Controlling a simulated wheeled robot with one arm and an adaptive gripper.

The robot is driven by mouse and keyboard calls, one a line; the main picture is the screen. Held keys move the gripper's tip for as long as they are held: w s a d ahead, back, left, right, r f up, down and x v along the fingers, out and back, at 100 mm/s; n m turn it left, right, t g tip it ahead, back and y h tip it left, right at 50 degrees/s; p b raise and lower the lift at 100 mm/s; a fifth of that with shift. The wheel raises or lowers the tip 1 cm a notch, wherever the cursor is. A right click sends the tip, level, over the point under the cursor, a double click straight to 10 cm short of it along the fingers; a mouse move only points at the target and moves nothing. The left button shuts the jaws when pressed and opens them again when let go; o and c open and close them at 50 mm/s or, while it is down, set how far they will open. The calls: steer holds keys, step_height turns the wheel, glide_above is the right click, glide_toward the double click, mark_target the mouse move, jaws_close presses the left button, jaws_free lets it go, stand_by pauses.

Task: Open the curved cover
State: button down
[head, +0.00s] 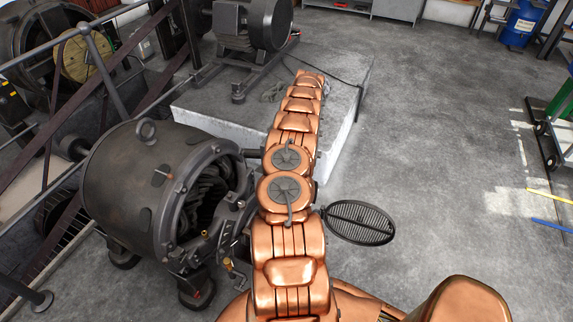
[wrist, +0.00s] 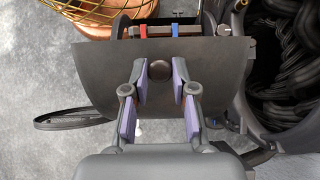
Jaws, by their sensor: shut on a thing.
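The curved cover (wrist: 100,85) is a dark grey bent sheet across the middle of the wrist view. A round brown-black knob (wrist: 158,70) stands out from it. My gripper (wrist: 161,76) has its purple-padded fingers on both sides of the knob and is shut on it. In the head view my copper arm hides the gripper and the cover. The dark dynamo (head: 140,185) stands left of the arm, its open end showing black windings. How far the cover stands open cannot be told.
A round slotted grille (head: 360,222) sits right of my arm, by the floor. Red and blue parts (wrist: 160,31) show beyond the cover. Another machine (head: 252,25) stands on a concrete plinth (head: 345,125) at the back.

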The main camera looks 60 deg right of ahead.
steer(key=c, duration=0.9)
jaws_free()
steer(key=shift+c, duration=0.2)
steer(key=shift+a+f+b, duration=0.15)
steer(key=shift+b, duration=0.75)
